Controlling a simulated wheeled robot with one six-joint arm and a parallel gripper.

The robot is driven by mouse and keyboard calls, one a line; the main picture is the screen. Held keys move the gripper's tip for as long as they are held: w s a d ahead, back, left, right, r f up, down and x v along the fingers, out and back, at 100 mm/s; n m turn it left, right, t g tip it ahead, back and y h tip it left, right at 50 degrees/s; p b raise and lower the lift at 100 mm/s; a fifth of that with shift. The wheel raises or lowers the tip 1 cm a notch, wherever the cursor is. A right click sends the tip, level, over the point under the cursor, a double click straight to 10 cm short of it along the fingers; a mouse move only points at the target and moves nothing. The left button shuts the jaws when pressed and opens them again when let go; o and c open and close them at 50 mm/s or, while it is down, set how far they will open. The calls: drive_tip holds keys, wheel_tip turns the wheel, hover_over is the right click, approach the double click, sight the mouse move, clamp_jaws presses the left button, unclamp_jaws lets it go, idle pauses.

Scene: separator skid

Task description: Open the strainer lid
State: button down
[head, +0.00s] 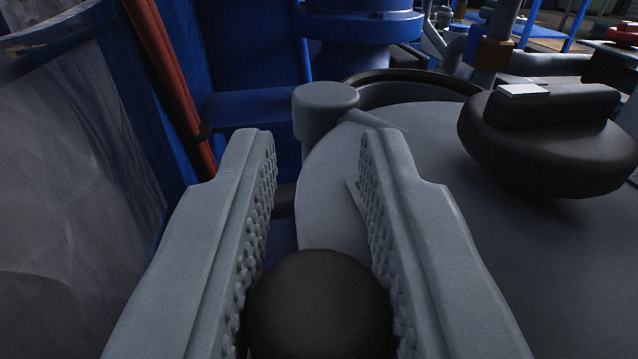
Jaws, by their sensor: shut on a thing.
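The strainer lid (430,150) is a broad grey disc that fills the middle and right of the view. A thick black knob (550,145) with a small pale patch on top stands on its right part. My gripper (320,155) reaches over the lid's left edge. Its two grey, ribbed fingers are closed on a black ball-shaped grip (320,305) at the bottom of the view. What the ball joins to is hidden below. A dark curved rim (415,82) shows behind the lid's far edge; I cannot tell whether the lid is raised from it.
A short grey cylindrical post (325,108) stands at the lid's far left edge. A red-brown pipe (175,85) and a blue frame run close on the left, beside a grey translucent panel (70,180). A blue flanged vessel (362,30) stands behind.

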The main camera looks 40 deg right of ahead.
drive_tip(key=c, duration=1.2)
unclamp_jaws()
drive_tip(key=shift+c, duration=0.2)
drive_tip(key=v, duration=1.7)
drive_tip(key=shift+s, duration=0.2)
drive_tip(key=shift+a, duration=0.15)
drive_tip(key=shift+c, duration=0.2)
